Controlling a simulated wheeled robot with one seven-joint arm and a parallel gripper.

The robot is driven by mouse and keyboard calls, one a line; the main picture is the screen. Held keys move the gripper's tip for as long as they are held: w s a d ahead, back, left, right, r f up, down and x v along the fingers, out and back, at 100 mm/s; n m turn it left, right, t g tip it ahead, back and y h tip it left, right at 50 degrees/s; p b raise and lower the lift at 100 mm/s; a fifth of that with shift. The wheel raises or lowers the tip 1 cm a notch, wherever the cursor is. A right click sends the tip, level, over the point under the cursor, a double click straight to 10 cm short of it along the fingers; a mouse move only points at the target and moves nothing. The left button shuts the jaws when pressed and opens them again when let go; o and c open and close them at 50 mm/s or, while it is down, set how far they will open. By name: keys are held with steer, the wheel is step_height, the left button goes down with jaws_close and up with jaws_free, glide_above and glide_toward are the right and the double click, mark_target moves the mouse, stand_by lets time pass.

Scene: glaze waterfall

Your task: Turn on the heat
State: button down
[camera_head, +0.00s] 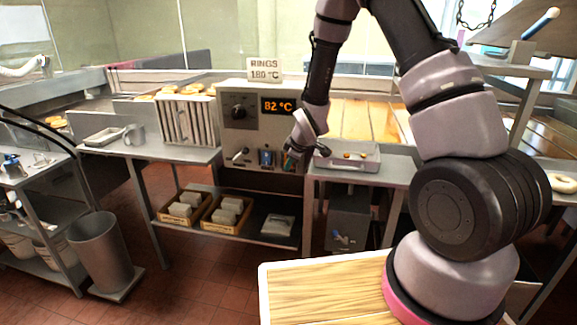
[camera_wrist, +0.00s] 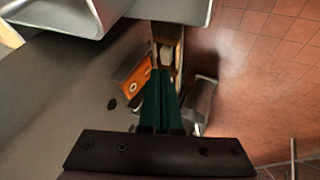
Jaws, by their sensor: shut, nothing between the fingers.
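The grey control box (camera_head: 250,135) stands on the metal counter. Its display (camera_head: 278,105) reads 82 °C. A black round knob (camera_head: 238,112) sits left of the display. Below are a small lever (camera_head: 239,155) and a blue rocker-like switch (camera_head: 267,157). A sign (camera_head: 265,69) on top reads RINGS 180 °C. My gripper (camera_head: 289,161) is at the lower right of the box, just right of the blue switch; whether it touches is unclear. In the wrist view its green fingers (camera_wrist: 160,75) are together and empty, beside an orange part (camera_wrist: 137,78) I cannot identify.
A shallow tray (camera_head: 347,163) lies on the counter right of my gripper. Wooden crates (camera_head: 183,217) sit on the lower shelf. A grey bin (camera_head: 100,255) stands on the floor at left.

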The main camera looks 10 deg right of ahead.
steer(key=shift+w+d, duration=0.15)
steer(key=shift+w, duration=0.05)
steer(key=shift+w+f, duration=0.1)
steer(key=shift+w, duration=0.1)
stand_by(0.4)
